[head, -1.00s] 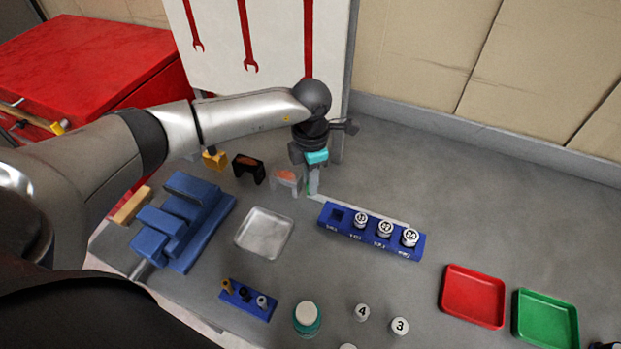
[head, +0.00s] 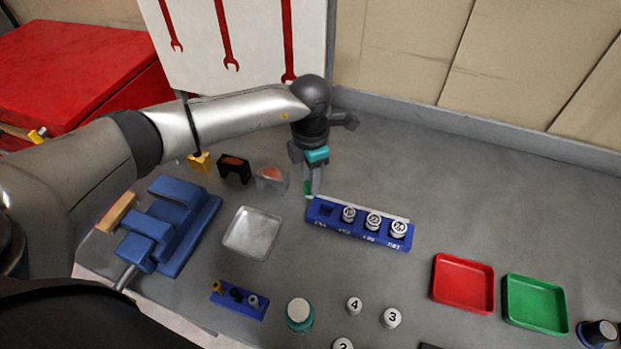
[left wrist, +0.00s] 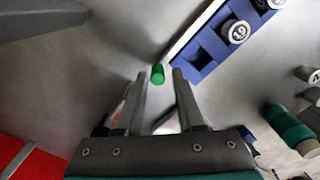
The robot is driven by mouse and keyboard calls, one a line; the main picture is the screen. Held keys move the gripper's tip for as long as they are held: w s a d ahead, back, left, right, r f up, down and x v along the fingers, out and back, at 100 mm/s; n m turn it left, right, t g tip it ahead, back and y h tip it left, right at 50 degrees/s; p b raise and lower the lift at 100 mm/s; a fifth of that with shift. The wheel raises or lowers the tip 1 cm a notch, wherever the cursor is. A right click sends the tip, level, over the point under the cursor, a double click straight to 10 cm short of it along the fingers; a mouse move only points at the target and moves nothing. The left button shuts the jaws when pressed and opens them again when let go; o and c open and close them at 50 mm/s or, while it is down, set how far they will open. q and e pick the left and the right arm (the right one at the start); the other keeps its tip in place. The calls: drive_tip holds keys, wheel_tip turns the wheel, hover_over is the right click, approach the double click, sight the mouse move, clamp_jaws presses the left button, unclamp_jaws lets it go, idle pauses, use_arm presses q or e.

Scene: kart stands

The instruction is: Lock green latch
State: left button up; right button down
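A small green piece (head: 307,188), which looks like the green latch, stands on the grey table at the left end of the blue rack. In the left wrist view the green latch (left wrist: 157,74) is a short green cylinder just ahead of and between the fingertips. My left gripper (head: 314,188) points down beside it, and a finger partly hides it in the head view. In the left wrist view my left gripper (left wrist: 160,75) is open, its two fingers apart and nothing clamped between them. Contact cannot be told. My right gripper is not in view.
A blue rack (head: 323,224) with several numbered white-topped pieces is close right of the gripper. A metal tray (head: 236,240), a blue vise (head: 176,226) and small holders (head: 235,169) lie to the left. Red (head: 438,285) and green (head: 508,301) trays stand right. The back right table is clear.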

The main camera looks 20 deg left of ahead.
use_arm(q)
wheel_tip(320, 180, up, 15)
idle(0.3)
drive_tip(key=shift+f, duration=0.1)
